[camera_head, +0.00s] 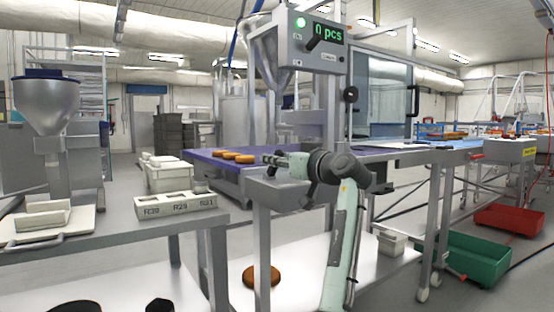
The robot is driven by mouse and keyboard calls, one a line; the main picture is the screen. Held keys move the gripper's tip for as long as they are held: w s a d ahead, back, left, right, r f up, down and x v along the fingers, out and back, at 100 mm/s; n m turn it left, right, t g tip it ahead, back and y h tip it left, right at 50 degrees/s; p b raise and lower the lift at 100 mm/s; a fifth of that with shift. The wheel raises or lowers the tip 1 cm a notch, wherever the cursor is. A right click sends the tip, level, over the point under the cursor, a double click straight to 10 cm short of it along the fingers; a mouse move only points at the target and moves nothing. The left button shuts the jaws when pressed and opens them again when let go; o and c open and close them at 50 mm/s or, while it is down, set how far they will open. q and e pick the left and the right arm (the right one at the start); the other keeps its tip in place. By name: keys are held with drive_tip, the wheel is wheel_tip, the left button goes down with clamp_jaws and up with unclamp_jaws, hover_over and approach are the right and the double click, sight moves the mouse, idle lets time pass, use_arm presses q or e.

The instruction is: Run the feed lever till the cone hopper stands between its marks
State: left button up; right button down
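A steel cone hopper (268,55) hangs over the blue belt, partly hidden by a grey control box (297,57). The box has a green light, a display reading "0 pcs" and a dark slanted lever (321,36); I cannot tell if this is the feed lever. Another cone hopper (45,105) with a blue rim stands at the left. No level marks are readable on either hopper.
Brown rounds (232,155) lie on the blue belt (205,160), and another round (261,275) lies on the white lower shelf. A bench with a labelled tray (180,204) stands at left. Green (475,258) and red (507,219) bins stand on the floor at right.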

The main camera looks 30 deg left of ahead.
use_arm(q)
drive_tip(key=shift+a, duration=0.15)
clamp_jaws()
idle(0.5)
